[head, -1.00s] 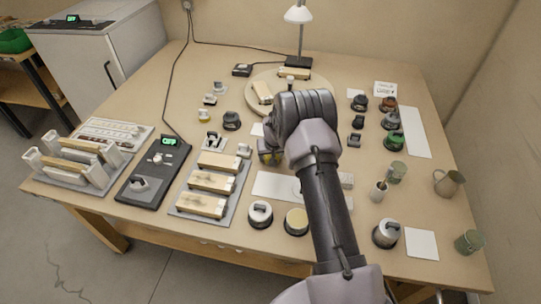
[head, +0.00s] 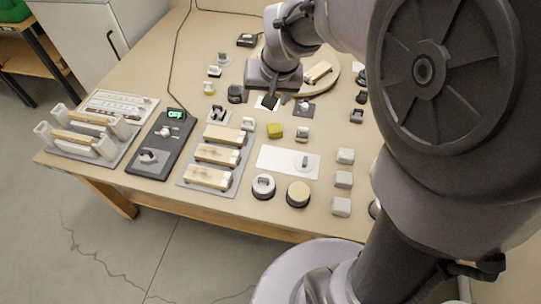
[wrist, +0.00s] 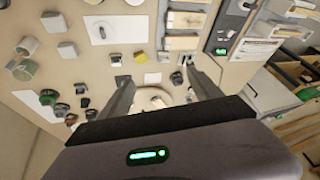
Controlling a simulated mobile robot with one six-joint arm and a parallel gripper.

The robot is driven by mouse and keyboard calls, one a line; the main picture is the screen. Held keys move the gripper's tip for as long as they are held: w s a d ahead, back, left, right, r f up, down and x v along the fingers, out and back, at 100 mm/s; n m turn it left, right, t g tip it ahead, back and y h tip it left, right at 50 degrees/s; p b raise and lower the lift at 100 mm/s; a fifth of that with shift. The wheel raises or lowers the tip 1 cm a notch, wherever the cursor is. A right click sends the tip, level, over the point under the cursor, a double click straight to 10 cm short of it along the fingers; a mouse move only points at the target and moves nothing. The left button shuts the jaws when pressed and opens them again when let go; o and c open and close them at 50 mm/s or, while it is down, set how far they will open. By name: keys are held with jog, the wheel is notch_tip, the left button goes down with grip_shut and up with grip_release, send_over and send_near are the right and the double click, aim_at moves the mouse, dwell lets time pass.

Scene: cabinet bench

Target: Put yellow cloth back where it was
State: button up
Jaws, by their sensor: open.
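The yellow cloth (head: 275,130) is a small folded or bunched yellow piece on the bench, just behind the white mat (head: 272,158). It also shows in the wrist view (wrist: 140,57), near the left fingertip in the picture. My gripper (head: 269,100) is above the bench, behind and above the cloth in the head view, clear of it. Its two fingers (wrist: 157,72) are spread apart in the wrist view with nothing between them. The cloth lies loose on the bench.
Small blocks and knobbed pieces stand close around the cloth. A wooden-barred rack (head: 217,153) and a black panel reading OFF (head: 158,148) are to the left. A round board (head: 330,78) is behind. My arm hides the right side.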

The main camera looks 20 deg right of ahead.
jog(key=s+a+r+y, duration=0.1)
jog(key=s+a+r, duration=0.1)
jog(key=s, duration=0.9)
jog(key=s+a+r, duration=0.3)
jog(key=s+a, duration=0.2)
jog(key=s, duration=0.6)
jog(key=shift+m+t+y, duration=0.3)
jog(key=shift+m+y, duration=0.1)
jog(key=shift+a+f+b, duration=0.1)
jog(key=shift+f+b, duration=0.35)
jog(key=shift+b, duration=0.1)
